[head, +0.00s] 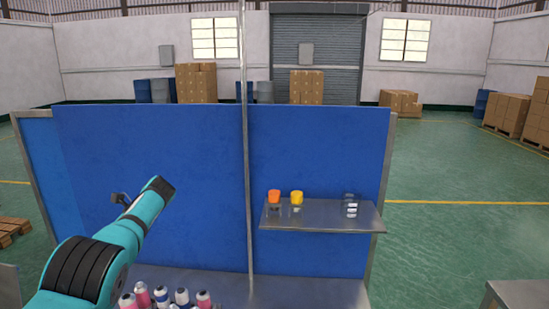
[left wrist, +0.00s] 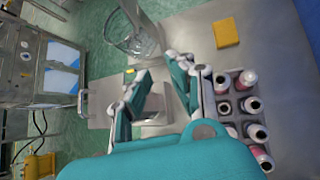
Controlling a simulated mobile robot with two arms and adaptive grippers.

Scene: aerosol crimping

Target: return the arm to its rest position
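My left arm (head: 125,232) rises from the lower left corner of the head view in front of the blue panel. Its gripper cannot be made out there. In the left wrist view the left gripper (left wrist: 158,68) has its two teal-padded fingers apart, with nothing seen held between them. It is beside a rack (left wrist: 232,92) of cans, not visibly touching it. My right arm and gripper are in neither view.
Several cans (head: 160,296) stand at the bottom of the head view. A shelf (head: 325,216) on the blue panel (head: 310,150) holds orange (head: 274,196) and yellow (head: 297,197) topped containers. The wrist view shows a machine (left wrist: 48,65), a clear container (left wrist: 130,42) and a yellow block (left wrist: 227,32).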

